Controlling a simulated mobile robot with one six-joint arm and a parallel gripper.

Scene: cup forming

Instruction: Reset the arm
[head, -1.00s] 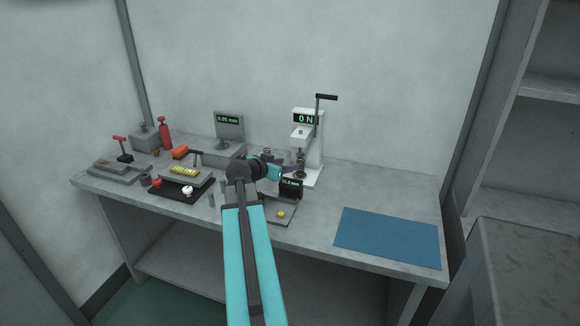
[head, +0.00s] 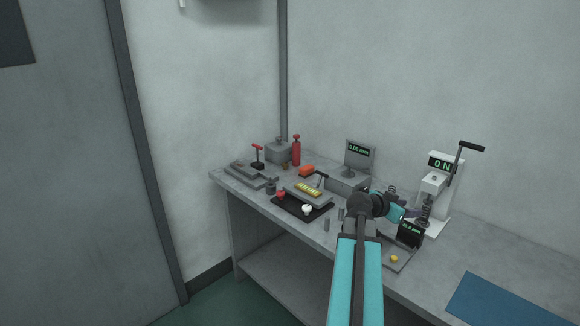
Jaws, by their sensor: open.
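My arm reaches from the bottom of the head view over the bench (head: 282,232). My gripper (head: 414,213) is at its far end, small and partly hidden by the wrist. It is open, close to the white press (head: 434,196) with its black lever and "0 N" display. I cannot see anything held in it.
A grey gauge (head: 359,160) stands behind the arm. A blue mat (head: 495,302) lies at the right front. Floor shows left of the bench.

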